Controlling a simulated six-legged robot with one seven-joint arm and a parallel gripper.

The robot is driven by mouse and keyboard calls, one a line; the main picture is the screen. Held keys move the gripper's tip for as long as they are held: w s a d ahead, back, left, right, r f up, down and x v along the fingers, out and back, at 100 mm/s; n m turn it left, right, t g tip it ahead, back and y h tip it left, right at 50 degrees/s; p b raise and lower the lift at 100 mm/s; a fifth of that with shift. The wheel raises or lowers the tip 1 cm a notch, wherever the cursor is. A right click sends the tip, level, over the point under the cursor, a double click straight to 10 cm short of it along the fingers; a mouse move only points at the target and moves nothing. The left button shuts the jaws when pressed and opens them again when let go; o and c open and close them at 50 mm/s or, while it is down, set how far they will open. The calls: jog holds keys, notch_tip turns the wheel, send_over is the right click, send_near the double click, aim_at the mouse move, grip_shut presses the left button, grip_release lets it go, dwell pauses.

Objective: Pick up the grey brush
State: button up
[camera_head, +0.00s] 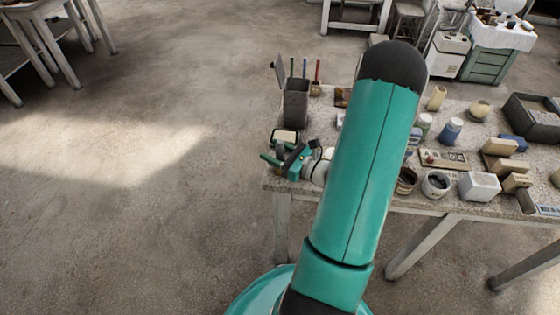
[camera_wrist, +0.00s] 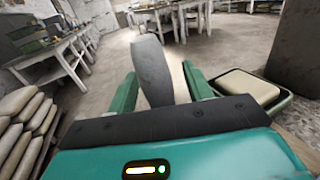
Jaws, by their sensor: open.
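A grey, elongated piece, apparently the grey brush (camera_wrist: 152,68), stands upright between my fingers in the wrist view. Its lower end is hidden behind the gripper body. My gripper (camera_wrist: 160,75) is open, with one green finger on each side of it. A gap shows on the right; on the left the finger is very close, and I cannot tell if it touches. In the head view my gripper (camera_head: 271,152) is small, at the table's left edge, and a small greyish part of the brush (camera_head: 280,149) shows by the fingers.
A dark tray with a cream block (camera_wrist: 248,86) lies just right of my fingers. A dark grey pot (camera_head: 296,104) with coloured sticks stands behind it. Jars, blocks and boxes crowd the table (camera_head: 455,206) to the right. Open floor lies left of the table.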

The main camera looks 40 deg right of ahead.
jog(key=c, duration=1.1)
